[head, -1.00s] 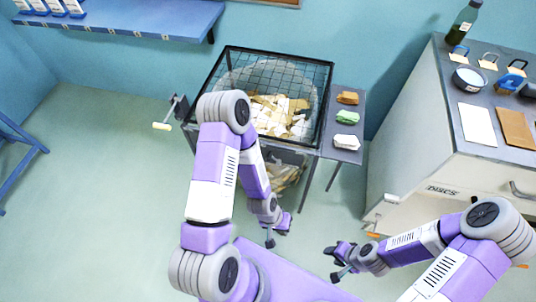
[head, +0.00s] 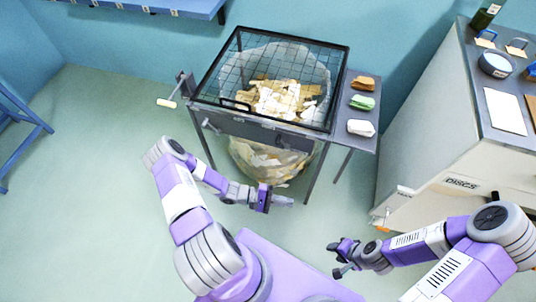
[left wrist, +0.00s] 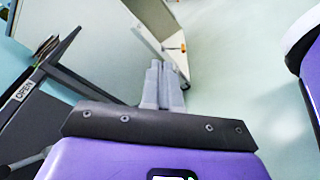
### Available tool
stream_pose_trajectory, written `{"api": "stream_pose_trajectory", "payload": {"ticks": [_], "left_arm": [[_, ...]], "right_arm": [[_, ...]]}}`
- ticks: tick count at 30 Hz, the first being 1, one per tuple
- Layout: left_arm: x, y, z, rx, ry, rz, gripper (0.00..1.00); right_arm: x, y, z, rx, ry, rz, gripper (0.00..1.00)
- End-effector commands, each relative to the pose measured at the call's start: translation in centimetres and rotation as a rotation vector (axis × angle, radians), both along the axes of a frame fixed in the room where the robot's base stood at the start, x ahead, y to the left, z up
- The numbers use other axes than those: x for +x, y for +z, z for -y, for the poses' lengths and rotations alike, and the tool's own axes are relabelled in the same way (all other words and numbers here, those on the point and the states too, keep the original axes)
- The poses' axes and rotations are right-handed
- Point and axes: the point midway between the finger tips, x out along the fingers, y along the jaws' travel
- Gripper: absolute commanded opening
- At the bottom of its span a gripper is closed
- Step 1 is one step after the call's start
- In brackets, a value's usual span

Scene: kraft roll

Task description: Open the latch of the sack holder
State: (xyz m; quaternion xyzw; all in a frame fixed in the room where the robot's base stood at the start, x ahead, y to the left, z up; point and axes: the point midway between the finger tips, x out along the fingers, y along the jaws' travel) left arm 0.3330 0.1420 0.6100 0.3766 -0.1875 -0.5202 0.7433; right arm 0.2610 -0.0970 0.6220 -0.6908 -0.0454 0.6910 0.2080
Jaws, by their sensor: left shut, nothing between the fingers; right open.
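The sack holder (head: 340,95) is a dark metal frame with a closed mesh lid, in the middle of the head view. A clear sack (head: 262,165) of paper scraps hangs in it. A small grey part (head: 211,124) sits at the front left of its rim; I cannot tell whether it is the latch. My left gripper (head: 284,201) is shut and empty, below and in front of the holder, pointing right. In the left wrist view its fingers (left wrist: 164,85) are together, touching nothing visible. An OPEN label (left wrist: 24,91) shows on a dark frame at left. My right gripper (head: 338,258) is open and empty, low in the head view.
A lever with a cream grip (head: 167,103) sticks out left of the holder. A side shelf (head: 363,144) with several folded bundles adjoins its right side. A cabinet (head: 440,150) stands further right. The floor (head: 95,190) at left is clear.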

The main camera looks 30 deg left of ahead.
Motion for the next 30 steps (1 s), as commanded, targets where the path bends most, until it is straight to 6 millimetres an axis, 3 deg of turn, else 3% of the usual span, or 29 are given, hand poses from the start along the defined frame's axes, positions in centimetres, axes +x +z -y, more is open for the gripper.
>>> {"api": "stream_pose_trajectory", "payload": {"ticks": [1,3,6,9,12,24,30], "left_arm": [[1.7,-1.0,-3.2,-0.066,0.166,0.066,0.00],[3.3,-1.1,-7.7,-0.123,0.368,0.173,0.00],[4.0,-1.3,-13.8,-0.151,0.617,0.308,0.00],[3.6,-1.4,-18.2,-0.147,0.788,0.406,0.00],[3.2,-1.3,-20.5,-0.137,0.877,0.456,0.00],[3.2,-1.1,-21.1,-0.134,0.900,0.472,0.00],[5.1,-0.5,-20.4,-0.137,0.897,0.473,0.00]], "right_arm": [[0.0,-1.1,0.0,0.000,0.000,0.000,0.43],[0.0,-1.7,0.0,0.000,0.000,0.000,0.43],[0.0,-2.4,0.0,0.000,0.000,0.000,0.43],[0.0,-2.8,0.0,0.000,0.000,0.000,0.43],[0.0,-2.9,0.0,0.000,0.000,0.000,0.43],[0.0,-2.9,0.0,0.000,0.000,0.000,0.43],[0.0,-3.3,0.0,0.000,0.000,0.000,0.43]]}}
